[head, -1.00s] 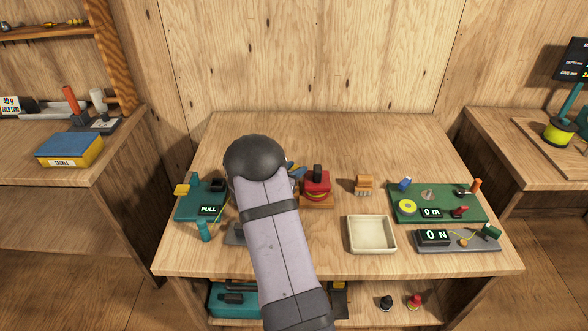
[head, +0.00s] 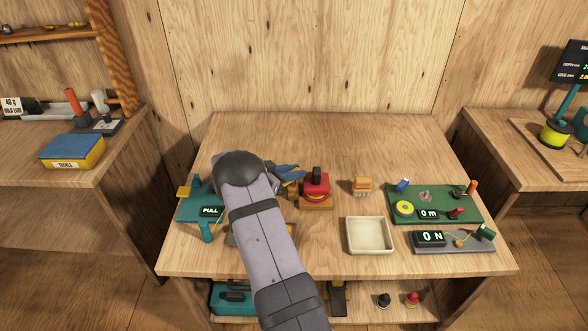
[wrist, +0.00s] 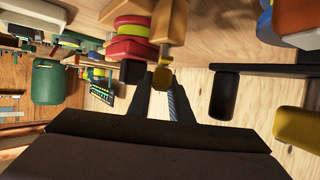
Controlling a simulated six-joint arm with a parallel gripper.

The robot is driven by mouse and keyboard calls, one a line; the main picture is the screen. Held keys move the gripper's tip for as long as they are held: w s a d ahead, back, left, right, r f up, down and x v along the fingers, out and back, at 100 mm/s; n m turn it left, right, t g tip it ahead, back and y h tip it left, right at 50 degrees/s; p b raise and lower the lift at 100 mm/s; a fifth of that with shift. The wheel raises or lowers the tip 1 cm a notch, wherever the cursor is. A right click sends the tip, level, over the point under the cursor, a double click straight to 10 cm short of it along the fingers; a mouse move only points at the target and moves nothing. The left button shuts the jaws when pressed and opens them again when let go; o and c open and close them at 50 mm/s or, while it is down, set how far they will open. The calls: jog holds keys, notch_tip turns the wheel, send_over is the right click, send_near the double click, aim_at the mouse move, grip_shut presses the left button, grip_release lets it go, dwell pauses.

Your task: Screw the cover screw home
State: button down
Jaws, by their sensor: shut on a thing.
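A red reel-like unit with a black block on top (head: 316,186) stands on a wooden base in the head view. It also shows in the wrist view (wrist: 130,48), up and left of the fingertips. A blue shape (head: 289,172) lies between my arm and the red unit. My arm hides much of the gripper area in the head view.
A cream tray (head: 370,249) stands at the front middle. A teal PULL fixture (head: 201,200) is at the left. A small orange-brown block (head: 362,185), a green board (head: 450,212) and a grey gauge reading 0 N (head: 455,246) are to the right. The rear tabletop is clear.

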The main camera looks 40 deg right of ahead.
jog(key=shift+f+m+g+b, duration=0.1)
jog(key=shift+m+g+b, duration=0.4)
jog(key=shift+m+g, duration=0.45)
jog(key=shift+g, duration=0.25)
jog(key=c, duration=1.6)
grip_release()
jog(key=shift+s+r+n+t+p, duration=0.1)
jog(key=shift+r+n+t+p, duration=0.1)
jog(key=shift+n+t+p, duration=0.35)
